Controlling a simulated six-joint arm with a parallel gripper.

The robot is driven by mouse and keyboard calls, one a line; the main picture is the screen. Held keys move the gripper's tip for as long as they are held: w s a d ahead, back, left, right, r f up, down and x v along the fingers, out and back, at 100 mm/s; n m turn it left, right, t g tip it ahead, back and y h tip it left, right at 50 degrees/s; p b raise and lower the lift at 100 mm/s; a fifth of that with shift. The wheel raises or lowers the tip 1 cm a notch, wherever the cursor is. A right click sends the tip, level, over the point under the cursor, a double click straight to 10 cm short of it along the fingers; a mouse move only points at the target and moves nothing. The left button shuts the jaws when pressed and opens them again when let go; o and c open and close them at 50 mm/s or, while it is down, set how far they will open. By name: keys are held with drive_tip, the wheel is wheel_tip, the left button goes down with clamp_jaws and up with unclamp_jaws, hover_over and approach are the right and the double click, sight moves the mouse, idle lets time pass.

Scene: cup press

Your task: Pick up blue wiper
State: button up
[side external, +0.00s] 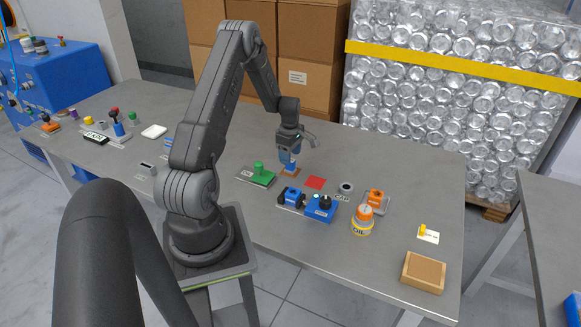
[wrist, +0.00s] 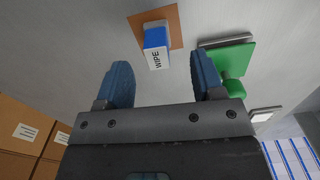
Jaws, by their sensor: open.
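The blue wiper (wrist: 155,39) is a small block with a white face marked WIPE, in the upper middle of the wrist view. It stands on a brown-orange square pad (wrist: 175,20). My gripper (wrist: 161,76) is open, with its blue fingers spread and nothing between them; the wiper is beyond the fingertips, roughly in line with the gap. In the side view my gripper (side external: 290,158) points down just above the brown-orange pad (side external: 291,171). There the wiper is hard to tell apart from the blue fingers.
The table's back strip is clear.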

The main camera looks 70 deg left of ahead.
sight(292, 160)
drive_tip(key=f, duration=0.5)
drive_tip(key=shift+w, duration=0.25)
drive_tip(key=shift+c, duration=0.3)
drive_tip(key=c, duration=0.9)
drive_tip(key=shift+c, duration=0.2)
wheel_tip(292, 160, up, 10)
drive_tip(key=shift+r, duration=0.1)
